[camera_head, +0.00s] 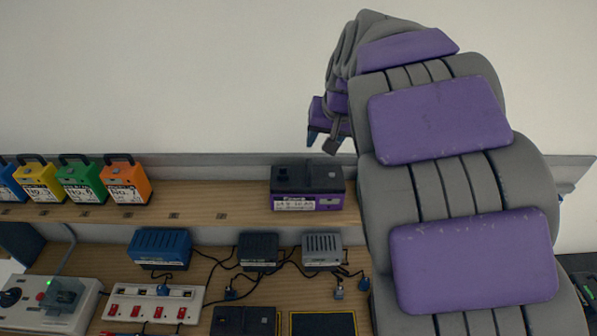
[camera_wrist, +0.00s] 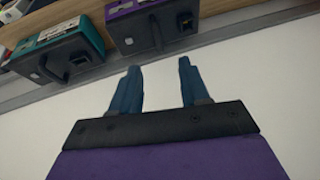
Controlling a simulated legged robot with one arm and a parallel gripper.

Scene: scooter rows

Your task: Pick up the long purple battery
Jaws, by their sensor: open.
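The long purple battery (camera_head: 308,203) has a black top and a white label on its front. It stands on the wooden shelf, left of my arm, in the head view. In the wrist view the battery (camera_wrist: 125,12) is at the top, partly cut off, with its black end facing the camera. My gripper (camera_head: 320,141) is above and behind the battery, apart from it. In the wrist view its two blue fingers (camera_wrist: 159,66) are spread with nothing between them, pointing toward the battery.
A teal battery (camera_wrist: 45,42) stands beside the purple one in the wrist view. Blue, yellow, green and orange (camera_head: 127,184) handled batteries stand at the shelf's left. Below are chargers (camera_head: 160,248), cables and a power strip (camera_head: 150,305). The shelf's middle is clear.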

